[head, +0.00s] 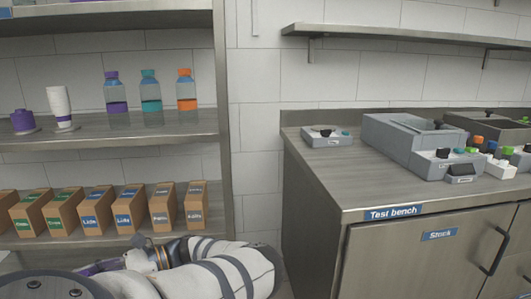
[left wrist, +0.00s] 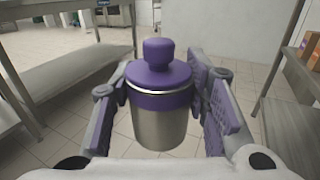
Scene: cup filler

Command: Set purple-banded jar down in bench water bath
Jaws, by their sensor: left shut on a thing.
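A steel jar with a purple lid, knob and band (left wrist: 160,120) stands upright between the purple finger pads of my left gripper (left wrist: 160,85), which is shut on it. In the head view my left arm lies low along the bottom edge, and the jar cannot be made out clearly there. A grey box-shaped unit (head: 388,141) with knobs on its front stands on the test bench (head: 336,180), to the right of and above my arm. It looks like the water bath; its inside is mostly hidden. My right gripper is not in view.
A shelf unit (head: 222,105) at left holds several capped bottles (head: 151,95), a purple item (head: 23,121), white stacked cups (head: 60,104) and several cartons (head: 128,212). A small grey device (head: 327,139) stands on the bench's left end. More devices (head: 490,128) crowd its right.

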